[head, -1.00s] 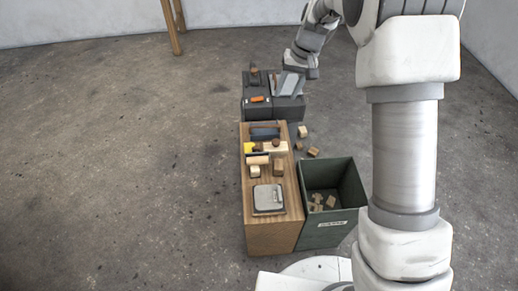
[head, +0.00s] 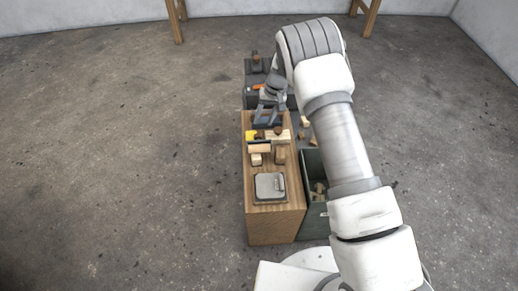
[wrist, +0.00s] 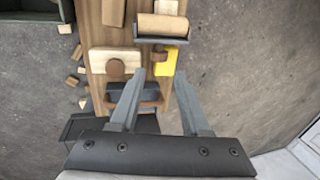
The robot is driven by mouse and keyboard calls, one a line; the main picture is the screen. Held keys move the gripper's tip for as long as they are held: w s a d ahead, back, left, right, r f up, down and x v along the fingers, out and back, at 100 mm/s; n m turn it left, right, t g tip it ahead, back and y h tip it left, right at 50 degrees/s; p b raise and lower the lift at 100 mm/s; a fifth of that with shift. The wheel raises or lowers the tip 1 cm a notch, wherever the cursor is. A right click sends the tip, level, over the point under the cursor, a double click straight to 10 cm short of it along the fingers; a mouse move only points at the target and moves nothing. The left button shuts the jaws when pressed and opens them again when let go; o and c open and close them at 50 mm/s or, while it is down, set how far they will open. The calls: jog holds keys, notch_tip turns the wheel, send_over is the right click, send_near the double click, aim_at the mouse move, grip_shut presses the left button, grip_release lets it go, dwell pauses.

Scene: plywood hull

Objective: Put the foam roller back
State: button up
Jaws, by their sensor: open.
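A tan cylinder (head: 259,149), which looks like the foam roller, lies across the wooden bench top (head: 272,222). In the wrist view the cylinder (wrist: 162,25) rests against a dark tray-like piece, with a yellow block (wrist: 167,60) beside it. My gripper (wrist: 160,74) is open and empty above the bench. Its fingertips appear near the yellow block and the wooden block with a round knob (wrist: 115,62). A dark blue tool with a brown handle (wrist: 135,97) shows partly behind the left finger. In the head view my gripper (head: 267,108) is over the bench's far end.
A square grey metal object (head: 270,187) sits on the bench's near end. Small wooden blocks (head: 280,155) stand by the roller. A green bin (head: 314,215) stands to the right, partly hidden by my arm. Dark boxes (head: 257,68) stand behind the bench. Floor at left is clear.

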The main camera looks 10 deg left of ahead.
aim_at(259, 144)
jog(key=b+x, duration=0.1)
jog(key=x, duration=0.3)
jog(key=b+x, duration=0.1)
jog(key=x, duration=0.4)
jog(key=shift+w+f+b, duration=0.15)
jog(key=shift+w+b, duration=0.05)
jog(key=shift+b, duration=0.2)
grip_shut()
